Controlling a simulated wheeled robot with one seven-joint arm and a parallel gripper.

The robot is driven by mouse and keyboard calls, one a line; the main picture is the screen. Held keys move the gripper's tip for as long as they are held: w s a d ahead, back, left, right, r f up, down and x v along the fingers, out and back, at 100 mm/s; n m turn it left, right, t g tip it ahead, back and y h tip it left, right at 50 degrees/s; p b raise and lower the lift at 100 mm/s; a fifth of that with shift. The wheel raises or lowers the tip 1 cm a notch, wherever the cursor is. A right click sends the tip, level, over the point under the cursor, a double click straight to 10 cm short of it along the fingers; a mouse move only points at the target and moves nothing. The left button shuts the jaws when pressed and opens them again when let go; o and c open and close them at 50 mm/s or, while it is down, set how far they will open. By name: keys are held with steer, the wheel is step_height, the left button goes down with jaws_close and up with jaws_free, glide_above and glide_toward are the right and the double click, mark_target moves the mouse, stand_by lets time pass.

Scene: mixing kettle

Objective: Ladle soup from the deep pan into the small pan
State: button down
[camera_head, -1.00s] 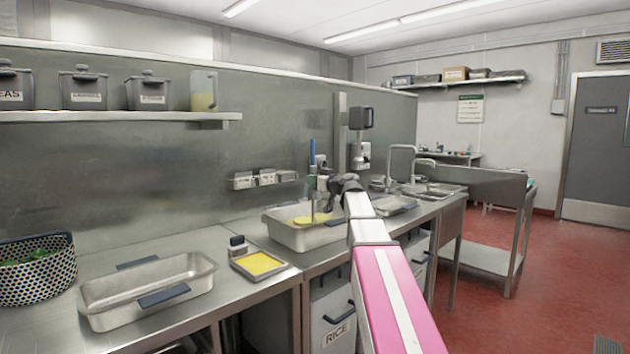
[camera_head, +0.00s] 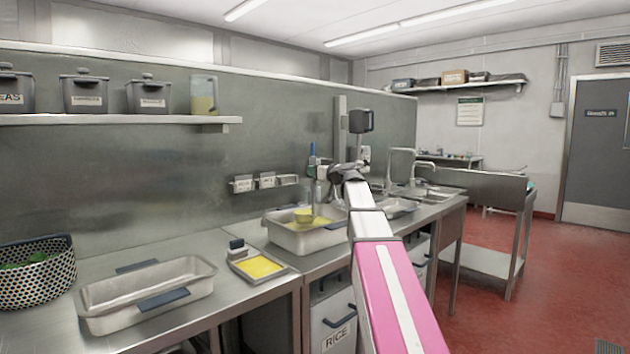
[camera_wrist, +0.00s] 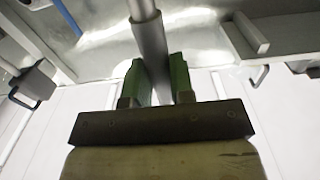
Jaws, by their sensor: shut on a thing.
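The deep pan (camera_head: 330,238) is a steel pan on the counter, with yellow soup in its far part. The small pan (camera_head: 285,272) is a shallow tray with yellow contents, left of and nearer than the deep pan. My gripper (camera_head: 322,176) is above the deep pan, shut on the upright ladle. In the wrist view, my gripper's green-padded fingers (camera_wrist: 157,85) close on the ladle's grey handle (camera_wrist: 149,40). The ladle's yellow-looking bowl (camera_head: 303,214) is over the deep pan; whether it touches the soup is unclear.
A large empty steel pan (camera_head: 150,292) with dark handles stands to the left. Wall-mounted containers (camera_head: 266,181) are behind the deep pan, and a sink (camera_head: 425,193) lies to the right.

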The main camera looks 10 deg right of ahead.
step_height(320, 180, up, 8)
steer(key=shift+f, duration=0.1)
steer(key=shift+r, duration=0.3)
stand_by(1.1)
